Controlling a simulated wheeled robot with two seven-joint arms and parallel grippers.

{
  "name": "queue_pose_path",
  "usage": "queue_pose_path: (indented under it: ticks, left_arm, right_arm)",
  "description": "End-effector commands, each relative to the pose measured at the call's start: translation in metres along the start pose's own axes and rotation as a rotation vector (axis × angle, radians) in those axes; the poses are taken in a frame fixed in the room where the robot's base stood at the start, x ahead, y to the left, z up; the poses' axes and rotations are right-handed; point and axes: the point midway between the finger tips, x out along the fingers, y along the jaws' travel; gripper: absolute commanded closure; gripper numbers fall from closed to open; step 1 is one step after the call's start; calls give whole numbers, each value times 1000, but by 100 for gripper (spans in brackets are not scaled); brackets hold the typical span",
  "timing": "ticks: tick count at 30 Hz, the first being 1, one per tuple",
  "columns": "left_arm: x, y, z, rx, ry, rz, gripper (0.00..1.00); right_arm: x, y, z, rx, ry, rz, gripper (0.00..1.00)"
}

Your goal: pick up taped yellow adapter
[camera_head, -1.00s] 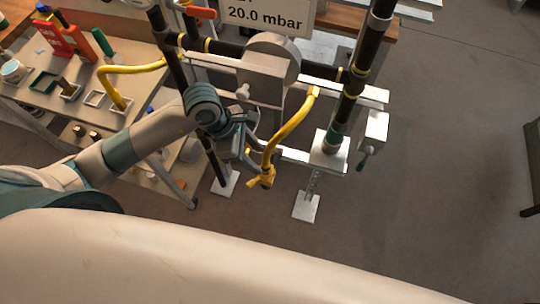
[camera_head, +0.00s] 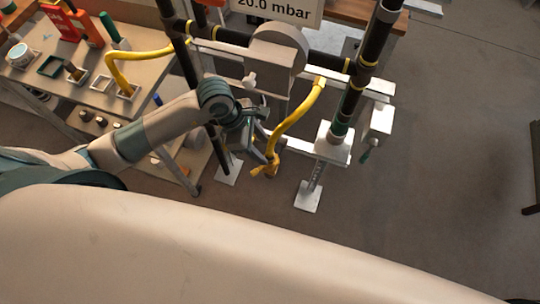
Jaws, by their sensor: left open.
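A yellow hose (camera_head: 300,112) hangs from the pipe frame and bends down to a yellow end fitting (camera_head: 268,166). I take this fitting for the taped adapter, but it is too small to make out tape. My left gripper (camera_head: 263,152) comes in from the left, just beside the lower end of this hose. Its fingers are open, and I cannot tell whether they touch the hose. A second yellow hose (camera_head: 125,66) arches over the workbench, away from my gripper. My right gripper is not in view.
Black pipes (camera_head: 229,36) and a grey meter (camera_head: 276,58) stand close above my left gripper. A workbench (camera_head: 146,77) with small holders is at the left. White foot plates (camera_head: 308,196) stand on the floor.

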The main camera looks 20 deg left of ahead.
Motion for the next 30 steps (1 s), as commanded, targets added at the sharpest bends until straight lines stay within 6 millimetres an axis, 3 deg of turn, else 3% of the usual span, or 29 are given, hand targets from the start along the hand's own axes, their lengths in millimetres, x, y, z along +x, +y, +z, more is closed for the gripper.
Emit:
queue_pose_path:
  ticks: [8, 19, 30]
  left_arm:
    - [9, 2, 2, -3, 0, -2, 55]
    - [48, 7, 2, -2, 0, -2, 55]
    - [52, 7, 2, 0, 0, 0, 55]
  right_arm:
    - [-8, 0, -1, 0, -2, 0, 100]
    - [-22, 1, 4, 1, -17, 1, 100]
    - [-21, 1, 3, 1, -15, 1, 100]
